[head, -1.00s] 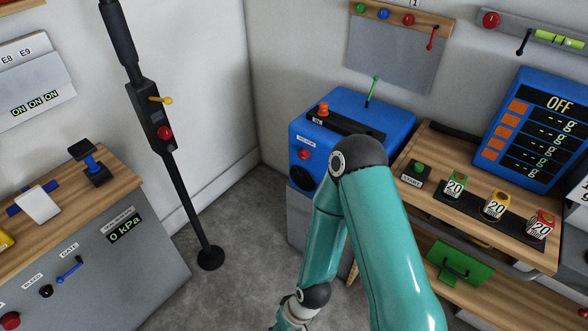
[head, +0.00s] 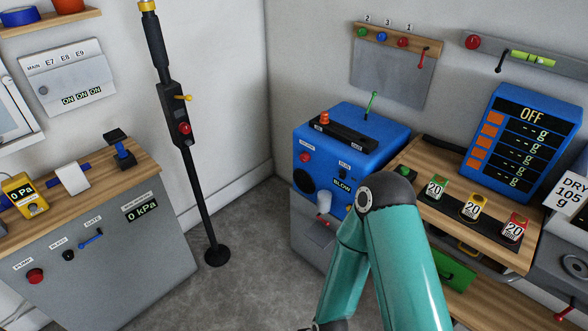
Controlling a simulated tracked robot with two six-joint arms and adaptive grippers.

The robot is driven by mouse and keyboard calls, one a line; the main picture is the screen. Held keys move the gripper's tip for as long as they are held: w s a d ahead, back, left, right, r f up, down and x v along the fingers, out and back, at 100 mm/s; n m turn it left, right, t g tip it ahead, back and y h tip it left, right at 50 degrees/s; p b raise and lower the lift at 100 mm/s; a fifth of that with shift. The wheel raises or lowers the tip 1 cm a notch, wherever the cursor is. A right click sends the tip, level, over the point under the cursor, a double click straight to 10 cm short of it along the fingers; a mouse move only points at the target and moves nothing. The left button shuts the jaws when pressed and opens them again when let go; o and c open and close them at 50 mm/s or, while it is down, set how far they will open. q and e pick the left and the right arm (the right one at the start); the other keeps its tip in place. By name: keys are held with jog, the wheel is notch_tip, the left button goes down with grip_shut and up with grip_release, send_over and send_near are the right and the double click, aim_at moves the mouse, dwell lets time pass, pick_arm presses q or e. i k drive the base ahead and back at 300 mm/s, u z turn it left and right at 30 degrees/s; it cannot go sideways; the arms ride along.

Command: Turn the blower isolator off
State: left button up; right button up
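The blue blower box (head: 352,136) stands on a grey cabinet in the back corner, with a lit BLOW display (head: 342,184) on its front. A red round knob (head: 304,157) sits under a small label at the front's upper left; the label is too small to read. An orange-red knob (head: 324,118) and a green-tipped lever (head: 371,101) are on top. A wall panel (head: 66,78) at the left is marked MAIN, E7, E8, E9 and shows ON several times. My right arm's teal links stand in front of the blower's lower right. Neither gripper shows.
A black post (head: 186,150) stands on the floor left of the blower. A left bench (head: 60,250) carries a 0 kPa display. A right bench (head: 425,172) holds coloured 20-marked weights and a blue OFF display (head: 523,138). Floor (head: 262,240) between post and blower is clear.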

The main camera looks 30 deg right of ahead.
aim_at(305, 157)
jog(key=z, duration=0.15)
jog(key=i, duration=0.9)
jog(key=u, duration=0.05)
